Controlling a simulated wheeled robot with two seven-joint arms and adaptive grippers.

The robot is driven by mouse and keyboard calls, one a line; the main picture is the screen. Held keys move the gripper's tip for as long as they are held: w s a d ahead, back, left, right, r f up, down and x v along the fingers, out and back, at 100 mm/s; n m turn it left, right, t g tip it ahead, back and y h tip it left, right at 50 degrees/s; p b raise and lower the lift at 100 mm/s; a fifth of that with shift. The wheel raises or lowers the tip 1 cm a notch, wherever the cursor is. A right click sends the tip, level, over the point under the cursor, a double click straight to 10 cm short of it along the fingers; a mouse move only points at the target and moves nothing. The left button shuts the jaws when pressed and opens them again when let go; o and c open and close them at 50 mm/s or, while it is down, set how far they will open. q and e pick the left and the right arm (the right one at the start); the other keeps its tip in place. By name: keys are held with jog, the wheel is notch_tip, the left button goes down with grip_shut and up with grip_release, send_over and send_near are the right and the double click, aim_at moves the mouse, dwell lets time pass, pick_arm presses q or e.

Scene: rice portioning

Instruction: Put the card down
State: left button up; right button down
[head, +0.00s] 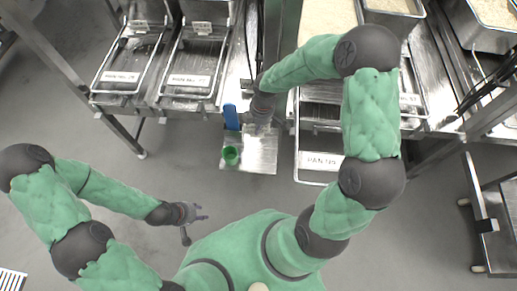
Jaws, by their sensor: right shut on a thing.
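A narrow blue piece (231,117), which looks like the card, stands out beside the tip of my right gripper (246,115). My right gripper is shut on it, over the back part of the small metal plate (262,158). Whether the blue piece touches the plate is not clear, and my gripper's fingers are small and partly hidden. My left gripper (198,212) is empty, with its fingers spread, over the floor at the lower middle.
A green cup (231,155) stands on the metal plate, just in front of the blue piece. Wire-framed pans with labels (190,80) line the counter at the back left. A labelled pan (322,161) is right of the plate. Rice trays (327,18) are at the back.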

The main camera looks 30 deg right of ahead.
jog(key=s+d+f+n+g, duration=0.25)
jog(key=s+f+n, duration=0.25)
jog(key=f+n, duration=0.65)
jog(key=n+b, duration=0.4)
jog(key=n, duration=0.1)
send_near(270, 163)
jog(key=shift+t+h, duration=0.3)
jog(key=shift+t, duration=0.05)
jog(key=f, duration=0.4)
jog(key=s+f, duration=0.1)
jog(key=f, duration=0.1)
jog(key=shift+s+a, duration=0.1)
jog(key=shift+a, duration=0.25)
jog(key=shift+r, duration=0.15)
jog(key=c, duration=1.8)
grip_release()
jog(key=shift+f, duration=0.2)
jog(key=o, duration=0.4)
jog(key=shift+o, duration=0.2)
